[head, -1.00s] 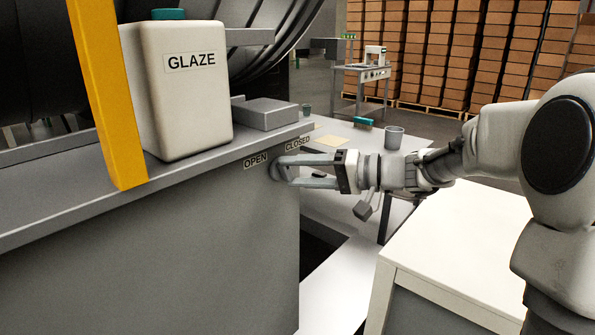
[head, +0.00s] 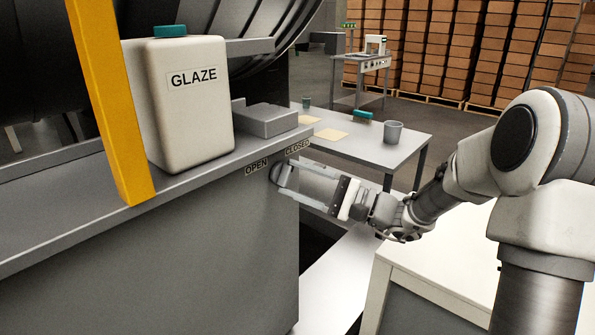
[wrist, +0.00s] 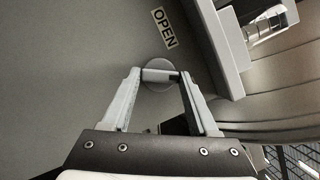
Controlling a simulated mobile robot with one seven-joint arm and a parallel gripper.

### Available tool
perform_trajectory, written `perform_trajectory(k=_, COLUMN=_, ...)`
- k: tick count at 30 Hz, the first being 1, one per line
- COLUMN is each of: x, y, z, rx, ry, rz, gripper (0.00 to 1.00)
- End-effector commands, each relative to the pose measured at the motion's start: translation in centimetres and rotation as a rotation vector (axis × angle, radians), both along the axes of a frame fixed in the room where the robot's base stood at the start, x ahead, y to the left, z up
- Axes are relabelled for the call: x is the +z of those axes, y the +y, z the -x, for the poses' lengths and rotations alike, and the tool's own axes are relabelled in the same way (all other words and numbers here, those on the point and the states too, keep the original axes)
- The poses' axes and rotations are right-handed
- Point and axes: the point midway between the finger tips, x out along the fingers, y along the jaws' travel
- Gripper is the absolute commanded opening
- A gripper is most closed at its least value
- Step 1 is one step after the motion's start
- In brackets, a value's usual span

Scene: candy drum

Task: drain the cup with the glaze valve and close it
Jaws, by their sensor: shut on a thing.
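My gripper (head: 283,178) is shut on the glaze valve handle at the front face of the grey cabinet (head: 170,260). In the wrist view the valve handle (wrist: 159,75) is a short bar between the two fingertips, with a round grey disc behind it. In the head view the fingers mostly hide the valve. The OPEN label (head: 256,167) is just above left of it and the CLOSED label (head: 297,146) above right. The white GLAZE container (head: 190,110) with a teal cap stands on the cabinet top. I cannot tell which part is the cup to be drained.
A yellow post (head: 110,110) rises at the left. A grey block (head: 272,119) sits on the cabinet's right end. A table (head: 405,152) behind holds a grey cup (head: 393,133) and a teal-topped item. A white-topped bench (head: 440,255) lies below my arm.

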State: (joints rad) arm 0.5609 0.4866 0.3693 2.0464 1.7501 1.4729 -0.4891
Motion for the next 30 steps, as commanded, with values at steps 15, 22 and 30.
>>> perform_trajectory(k=15, x=-0.13, y=0.09, z=0.13, rx=0.001, ry=0.182, rz=-0.180, gripper=0.04)
perform_trajectory(k=22, x=-0.18, y=0.09, z=0.12, rx=0.000, ry=0.197, rz=-0.195, gripper=0.04)
perform_trajectory(k=30, x=-0.19, y=0.10, z=0.12, rx=0.000, ry=0.198, rz=-0.196, gripper=0.04)
